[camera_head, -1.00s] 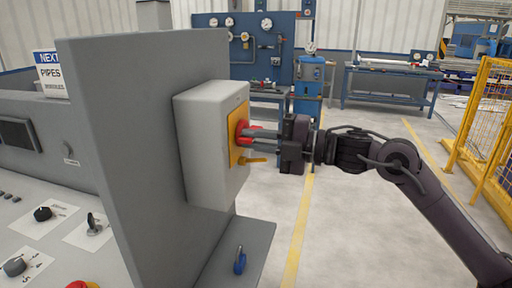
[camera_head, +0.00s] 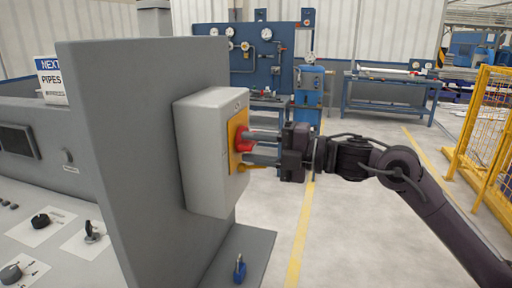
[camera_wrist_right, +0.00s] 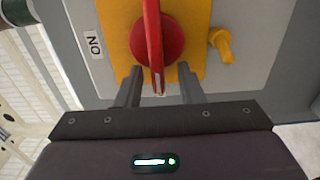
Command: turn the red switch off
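The red switch (camera_head: 243,139) is a round knob with a bar handle on a yellow plate, on the side of a grey box (camera_head: 208,150). In the right wrist view, the red handle (camera_wrist_right: 153,45) runs upright across the knob. An "ON" label (camera_wrist_right: 93,45) is to its left. My right gripper (camera_head: 250,148) is at the switch. In the wrist view its two fingers (camera_wrist_right: 160,86) are apart, one on each side of the handle's lower end, with a gap on both sides. My left gripper is not in view.
A yellow latch (camera_wrist_right: 222,45) sticks out beside the knob. The grey box is fixed to a tall grey panel (camera_head: 140,130). A blue padlock-like item (camera_head: 240,268) sits on a ledge below. A yellow fence (camera_head: 487,120) stands at right; the floor between is clear.

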